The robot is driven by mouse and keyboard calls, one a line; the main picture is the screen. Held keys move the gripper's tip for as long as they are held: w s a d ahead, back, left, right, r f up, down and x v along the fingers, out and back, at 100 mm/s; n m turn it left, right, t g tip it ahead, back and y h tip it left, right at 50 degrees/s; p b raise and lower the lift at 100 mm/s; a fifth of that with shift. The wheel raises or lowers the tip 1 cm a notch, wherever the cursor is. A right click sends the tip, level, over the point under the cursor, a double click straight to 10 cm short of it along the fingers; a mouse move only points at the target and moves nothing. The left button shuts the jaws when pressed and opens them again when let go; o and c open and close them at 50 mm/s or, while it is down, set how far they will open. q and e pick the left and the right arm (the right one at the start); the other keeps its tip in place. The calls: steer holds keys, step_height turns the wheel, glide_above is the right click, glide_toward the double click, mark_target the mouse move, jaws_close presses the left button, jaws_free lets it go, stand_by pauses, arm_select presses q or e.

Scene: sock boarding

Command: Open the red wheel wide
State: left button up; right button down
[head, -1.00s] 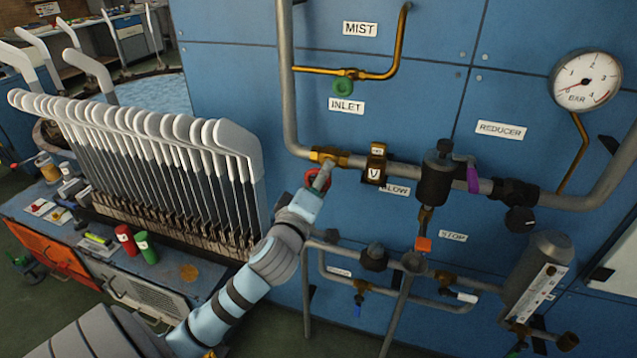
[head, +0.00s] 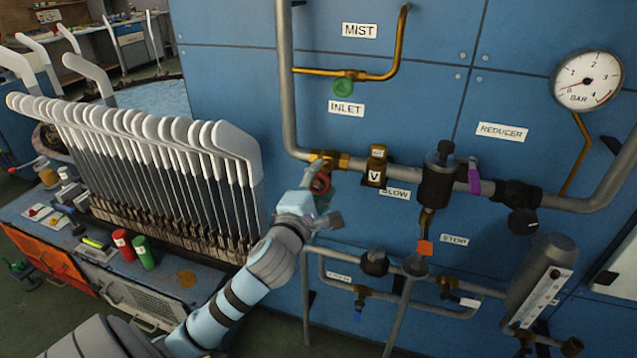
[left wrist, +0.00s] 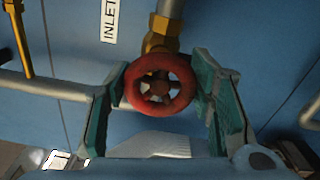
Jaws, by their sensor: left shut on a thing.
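The red wheel (head: 320,183) is a small round handwheel on a brass valve at the lower bend of the grey pipe, below the INLET label. In the left wrist view the red wheel (left wrist: 160,84) faces the camera, with its spokes showing. My left gripper (head: 322,190) is at the wheel, and its arm partly covers it. In the left wrist view the green-padded fingers of my left gripper (left wrist: 161,92) stand on either side of the rim, shut on it. My right gripper is in neither view.
To the right are a brass block (head: 376,166) marked V, a dark reducer (head: 438,175) and a pressure gauge (head: 587,79). A rack of sock boards (head: 150,150) stands at left.

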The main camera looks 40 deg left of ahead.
arm_select(q)
steer(key=shift+f, duration=0.15)
steer(key=o, duration=1.2)
steer(key=shift+s, duration=0.1)
steer(key=v, duration=0.7)
steer(key=shift+s, duration=0.15)
